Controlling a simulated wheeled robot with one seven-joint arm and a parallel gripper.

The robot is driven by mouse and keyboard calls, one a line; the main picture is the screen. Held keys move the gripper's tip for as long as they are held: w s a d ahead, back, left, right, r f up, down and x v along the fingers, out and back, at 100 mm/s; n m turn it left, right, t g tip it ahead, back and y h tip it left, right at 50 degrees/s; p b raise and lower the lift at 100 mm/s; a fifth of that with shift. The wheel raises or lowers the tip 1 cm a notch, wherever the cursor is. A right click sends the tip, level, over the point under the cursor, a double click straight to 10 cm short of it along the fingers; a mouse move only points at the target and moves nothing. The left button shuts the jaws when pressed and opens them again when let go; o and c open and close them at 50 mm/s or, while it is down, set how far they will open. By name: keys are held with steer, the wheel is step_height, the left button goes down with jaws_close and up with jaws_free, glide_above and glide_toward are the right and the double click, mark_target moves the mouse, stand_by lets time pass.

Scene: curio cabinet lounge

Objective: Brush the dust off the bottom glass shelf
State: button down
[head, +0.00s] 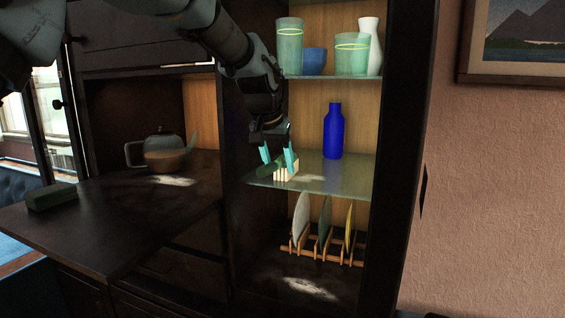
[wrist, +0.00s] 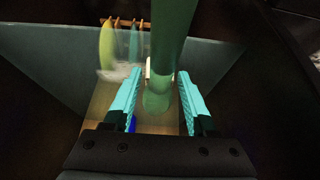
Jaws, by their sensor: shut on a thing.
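The bottom glass shelf (head: 335,182) spans the cabinet's right bay, below another glass shelf. A pale, hazy patch that looks like dust (head: 312,178) lies on it, right of the brush; a hazy patch also shows in the wrist view (wrist: 118,68). My gripper (head: 277,155) reaches in at the shelf's left side. Its cyan fingers are shut on the green handle of a brush (head: 287,172) with cream bristles. The bristles are at the shelf's surface; I cannot tell whether they touch. In the wrist view the green handle (wrist: 172,35) stands between the fingers (wrist: 160,85) and hides most of the bristles.
A blue bottle (head: 333,132) stands at the back of the same shelf. Green glasses (head: 289,48), a blue bowl and a white vase stand above. A rack with plates (head: 325,228) is below.

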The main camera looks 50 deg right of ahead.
steer(key=shift+s+f, duration=0.1)
